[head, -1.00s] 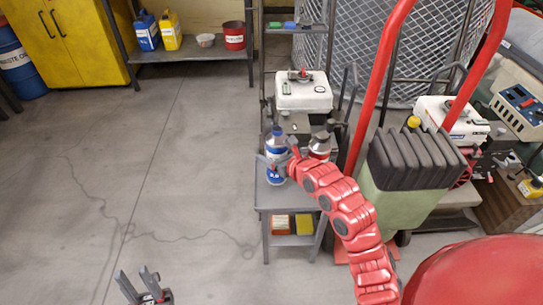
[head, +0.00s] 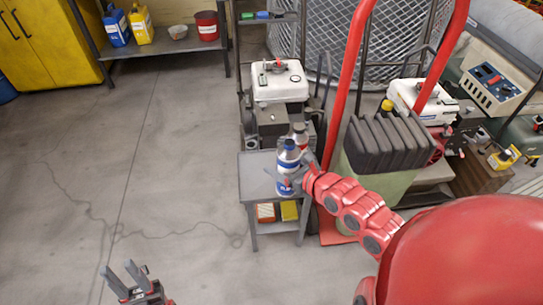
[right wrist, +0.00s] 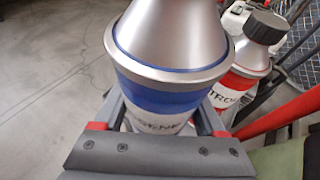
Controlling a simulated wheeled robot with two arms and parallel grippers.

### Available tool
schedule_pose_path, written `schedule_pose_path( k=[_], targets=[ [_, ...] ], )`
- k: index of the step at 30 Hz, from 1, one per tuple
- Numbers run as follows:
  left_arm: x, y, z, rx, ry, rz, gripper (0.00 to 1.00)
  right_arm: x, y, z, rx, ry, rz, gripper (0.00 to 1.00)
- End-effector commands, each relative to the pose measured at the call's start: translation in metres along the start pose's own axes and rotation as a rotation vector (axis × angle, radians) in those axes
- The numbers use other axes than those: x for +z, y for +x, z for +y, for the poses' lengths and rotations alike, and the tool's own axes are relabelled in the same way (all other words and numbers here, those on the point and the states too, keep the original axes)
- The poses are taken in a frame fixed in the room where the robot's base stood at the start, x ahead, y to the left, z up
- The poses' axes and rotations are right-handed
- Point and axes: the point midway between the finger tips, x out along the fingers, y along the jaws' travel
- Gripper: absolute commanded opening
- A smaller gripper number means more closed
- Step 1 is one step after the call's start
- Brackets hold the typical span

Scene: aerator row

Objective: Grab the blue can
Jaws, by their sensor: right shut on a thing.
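The blue can (head: 289,158), a bottle-shaped can with a grey cone top and a blue and white band, is upright at the small grey table (head: 257,178). My right gripper (head: 286,181) is shut on its lower body, with a finger on each side. The right wrist view shows the can (right wrist: 165,95) close up between the fingers (right wrist: 162,122). I cannot tell whether its base touches the tabletop. My left gripper (head: 117,267) is open and empty, low over the floor at the bottom left.
A similar red can (head: 301,134) stands just behind the blue one; it also shows in the right wrist view (right wrist: 245,72). A red hand-truck frame (head: 347,85) and a green jerrycan (head: 380,180) stand close on the right. The floor (head: 150,160) on the left is clear.

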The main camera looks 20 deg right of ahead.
Motion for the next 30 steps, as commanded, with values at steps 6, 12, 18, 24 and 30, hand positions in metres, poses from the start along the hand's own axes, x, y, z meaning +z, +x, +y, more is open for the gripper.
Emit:
schedule_pose_path(
  k=[6, 12, 18, 24, 30],
  targets=[
    [-0.001, 0.006, 0.000, 0.000, 0.000, 0.000, 0.35, -0.007, -0.019, -0.001, -0.001, 0.001, 0.004, 0.09],
    [-0.001, 0.008, 0.000, 0.000, 0.000, 0.000, 0.35, -0.010, -0.029, -0.002, 0.000, 0.003, 0.003, 0.09],
    [-0.002, 0.009, -0.001, 0.000, 0.000, 0.000, 0.35, -0.011, -0.034, -0.002, 0.000, 0.003, 0.001, 0.09],
    [-0.002, 0.009, 0.000, 0.000, 0.000, 0.000, 0.35, -0.012, -0.035, -0.002, 0.000, 0.002, 0.001, 0.09],
    [-0.002, 0.009, -0.001, 0.000, 0.000, 0.000, 0.35, -0.012, -0.035, -0.002, 0.000, 0.002, 0.002, 0.09]
  ],
)
